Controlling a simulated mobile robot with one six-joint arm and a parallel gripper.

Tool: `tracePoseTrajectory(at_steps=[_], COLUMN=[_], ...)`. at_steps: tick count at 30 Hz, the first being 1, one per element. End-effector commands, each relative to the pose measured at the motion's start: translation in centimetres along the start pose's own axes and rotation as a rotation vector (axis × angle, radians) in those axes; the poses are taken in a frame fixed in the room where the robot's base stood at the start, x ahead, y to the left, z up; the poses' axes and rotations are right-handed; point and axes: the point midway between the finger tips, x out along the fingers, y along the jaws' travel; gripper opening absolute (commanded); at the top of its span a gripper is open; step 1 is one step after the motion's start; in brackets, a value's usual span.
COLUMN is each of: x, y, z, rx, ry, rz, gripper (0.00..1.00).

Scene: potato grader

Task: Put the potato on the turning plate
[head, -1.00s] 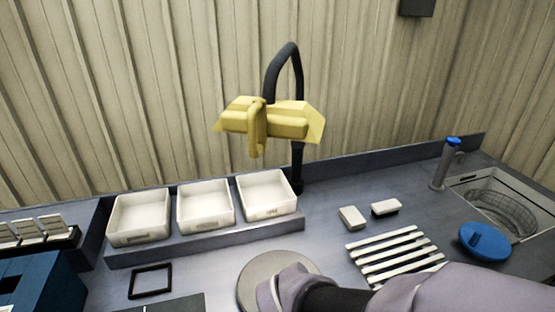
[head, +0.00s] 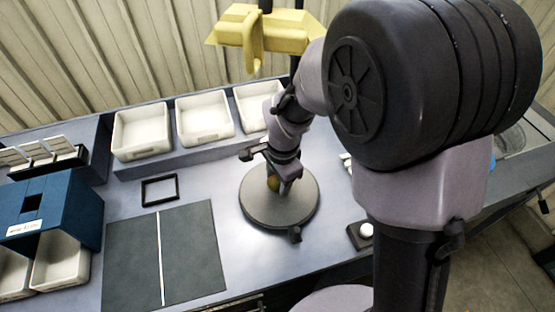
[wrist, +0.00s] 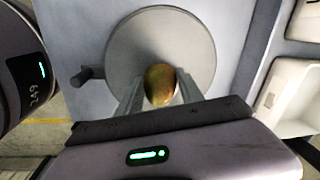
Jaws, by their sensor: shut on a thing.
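The potato (wrist: 160,84), greenish brown, is between the fingers of my gripper (wrist: 159,92) in the wrist view. My gripper is shut on it. Behind it lies the round grey turning plate (wrist: 125,50), with a dark knob at its rim. In the head view the plate (head: 258,210) stands on the bench, and my gripper (head: 274,183) points down over it. A small part of the potato (head: 273,183) shows there. I cannot tell whether the potato touches the plate.
Three white trays (head: 140,155) stand on a ledge behind the plate. A black square frame (head: 160,190) and a dark mat (head: 190,255) lie left of it. A blue box (head: 50,215) is at the far left. A yellow lamp-like fixture (head: 265,30) hangs above.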

Motion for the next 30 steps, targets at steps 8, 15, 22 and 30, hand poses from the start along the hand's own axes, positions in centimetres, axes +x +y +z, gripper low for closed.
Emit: tracePoseTrajectory(at_steps=[8, 15, 22, 30], x=[3.6, 3.6, 3.9, 3.9], y=[-0.7, -0.7, -0.6, -0.6], z=[-0.7, -0.7, -0.7, -0.7], rx=[-0.001, -0.001, -0.001, 0.0], ry=[0.0, 0.0, 0.0, 0.0], rz=[0.002, 0.0, 0.0, 0.0], gripper=[0.02, 0.02, 0.64, 0.66])
